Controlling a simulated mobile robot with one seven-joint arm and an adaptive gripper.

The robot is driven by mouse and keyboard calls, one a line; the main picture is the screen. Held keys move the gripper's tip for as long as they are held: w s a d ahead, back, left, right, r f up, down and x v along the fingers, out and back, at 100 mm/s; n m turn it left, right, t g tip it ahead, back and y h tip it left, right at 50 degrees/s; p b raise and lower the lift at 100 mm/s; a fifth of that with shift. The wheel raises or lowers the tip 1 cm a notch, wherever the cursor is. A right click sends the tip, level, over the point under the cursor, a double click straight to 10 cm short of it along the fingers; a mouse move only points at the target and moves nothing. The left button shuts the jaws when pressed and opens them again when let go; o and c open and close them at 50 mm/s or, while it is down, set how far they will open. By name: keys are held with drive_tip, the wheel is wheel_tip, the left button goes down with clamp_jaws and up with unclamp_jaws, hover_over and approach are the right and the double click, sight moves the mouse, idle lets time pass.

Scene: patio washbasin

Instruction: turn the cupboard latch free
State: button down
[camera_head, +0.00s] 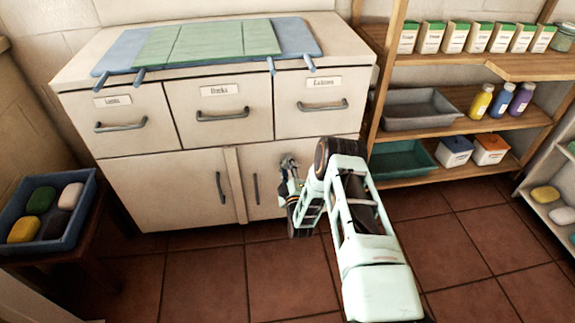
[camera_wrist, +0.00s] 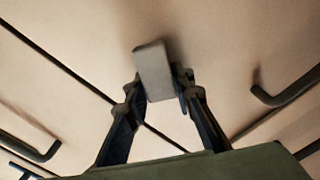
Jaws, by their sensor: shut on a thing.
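The cupboard latch (camera_wrist: 153,68) is a small grey block in the wrist view, on the pale cupboard front and tilted slightly there. My gripper (camera_wrist: 159,86) has a dark finger on each side of the latch and is shut on it. In the head view my gripper (camera_head: 290,178) is at the upper part of the right cupboard door (camera_head: 264,160). The latch is mostly hidden by my gripper there. Both cupboard doors look closed; the left door (camera_head: 165,185) has a dark upright handle (camera_head: 220,187), and the right door has one too (camera_head: 256,188).
Three labelled drawers (camera_head: 220,102) with bar handles sit above the doors. A blue mat and green cloth (camera_head: 205,42) lie on top. Open shelves (camera_head: 450,70) with bottles and trays stand at right. A blue tray (camera_head: 85,215) is at left. Tiled floor in front is clear.

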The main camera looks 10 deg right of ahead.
drive_tip(key=n, duration=0.2)
drive_tip(key=n+b, duration=0.1)
drive_tip(key=n, duration=0.1)
drive_tip(key=shift+a+f+b, duration=0.15)
drive_tip(key=shift+f+b, duration=0.15)
drive_tip(key=shift+n+b, duration=0.45)
drive_tip(key=shift+n, duration=0.65)
drive_tip(key=c, duration=1.6)
unclamp_jaws()
drive_tip(key=shift+f, duration=0.1)
drive_tip(key=s, duration=1.2)
